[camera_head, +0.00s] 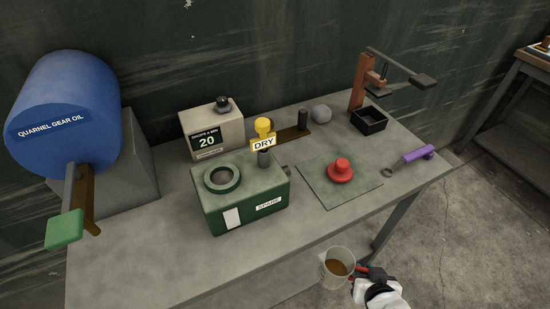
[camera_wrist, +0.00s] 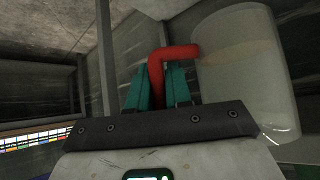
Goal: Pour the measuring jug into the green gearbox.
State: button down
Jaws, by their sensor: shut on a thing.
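The measuring jug (camera_head: 337,268) is clear with brown liquid in its bottom, and is held out in front of the table's front edge, below the tabletop. My gripper (camera_head: 367,271) is shut on its red handle. In the wrist view the teal fingers of my gripper (camera_wrist: 157,88) close around the red handle, and the jug (camera_wrist: 243,75) stands to the right. The jug looks about upright. The green gearbox (camera_head: 243,205) sits on the table, up and left of the jug, with a round dark opening (camera_head: 222,177) on top and a "SPARE" label. A yellow-capped post with a "DRY" tag (camera_head: 264,143) stands on it.
A blue gear oil drum (camera_head: 65,110) with a green-ended lever (camera_head: 64,229) is at left. A dial box reading 20 (camera_head: 212,132) stands behind the gearbox. The front tabletop is clear.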

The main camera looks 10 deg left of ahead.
jog(key=shift+s+r+p, duration=0.2)
jog(key=shift+r+p, duration=0.05)
jog(key=shift+r, duration=0.3)
jog(key=shift+s+r+p, duration=0.15)
jog(key=shift+r+p, duration=0.05)
jog(key=shift+r, duration=0.3)
notch_tip(320, 180, up, 13)
jog(key=p, duration=1.3)
jog(key=shift+f, duration=0.2)
jog(key=shift+s, duration=0.15)
jog(key=shift+w+r, duration=0.2)
jog(key=shift+w, duration=0.1)
